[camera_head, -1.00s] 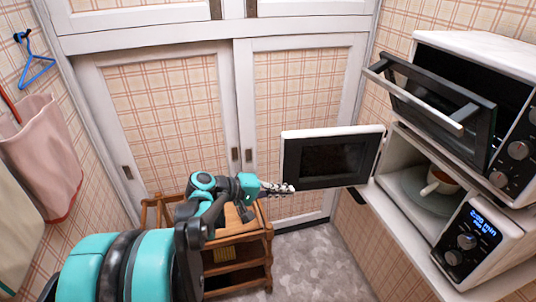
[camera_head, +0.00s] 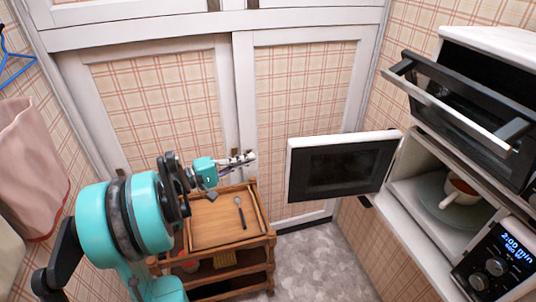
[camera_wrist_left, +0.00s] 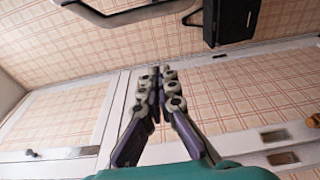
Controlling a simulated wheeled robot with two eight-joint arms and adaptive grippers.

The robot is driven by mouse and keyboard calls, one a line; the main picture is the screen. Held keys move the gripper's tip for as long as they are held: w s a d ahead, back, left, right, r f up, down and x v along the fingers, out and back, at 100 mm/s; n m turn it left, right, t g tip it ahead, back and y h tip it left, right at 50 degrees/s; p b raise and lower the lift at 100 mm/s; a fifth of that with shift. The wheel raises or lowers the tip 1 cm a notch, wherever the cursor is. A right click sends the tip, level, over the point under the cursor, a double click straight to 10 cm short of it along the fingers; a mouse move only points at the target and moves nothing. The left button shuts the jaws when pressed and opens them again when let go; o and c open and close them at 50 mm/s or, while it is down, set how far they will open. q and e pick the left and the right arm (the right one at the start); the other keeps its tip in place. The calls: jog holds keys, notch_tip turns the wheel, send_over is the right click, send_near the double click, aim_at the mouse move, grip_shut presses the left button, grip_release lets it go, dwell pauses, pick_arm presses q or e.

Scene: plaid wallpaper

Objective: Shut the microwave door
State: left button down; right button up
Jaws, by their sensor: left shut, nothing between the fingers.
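The microwave (camera_head: 405,200) stands at the right with its door (camera_head: 340,165) swung wide open to the left. The door has a white edge and a dark window. Inside the microwave are a turntable plate (camera_head: 428,190) and a white cup (camera_head: 458,192) holding a brownish drink. My left gripper (camera_head: 250,157) is shut and empty, to the left of the door's free edge and apart from it in the picture. Its closed fingers also show in the left wrist view (camera_wrist_left: 160,75). My right gripper is out of view.
A toaster oven (camera_head: 510,85) with its glass door tilted open sits above the microwave. A wooden cart (camera_head: 255,243) with a spoon (camera_head: 240,212) on top stands below my left gripper. Sliding cupboard doors (camera_head: 240,100) are behind. Grey floor (camera_head: 320,265) is free under the microwave door.

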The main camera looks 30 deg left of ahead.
pick_arm(q)
jog(key=w+d+b, duration=0.3)
jog(key=w+d, duration=0.2)
jog(key=d, duration=0.3)
jog(key=shift+r, duration=0.15)
dwell(0.4)
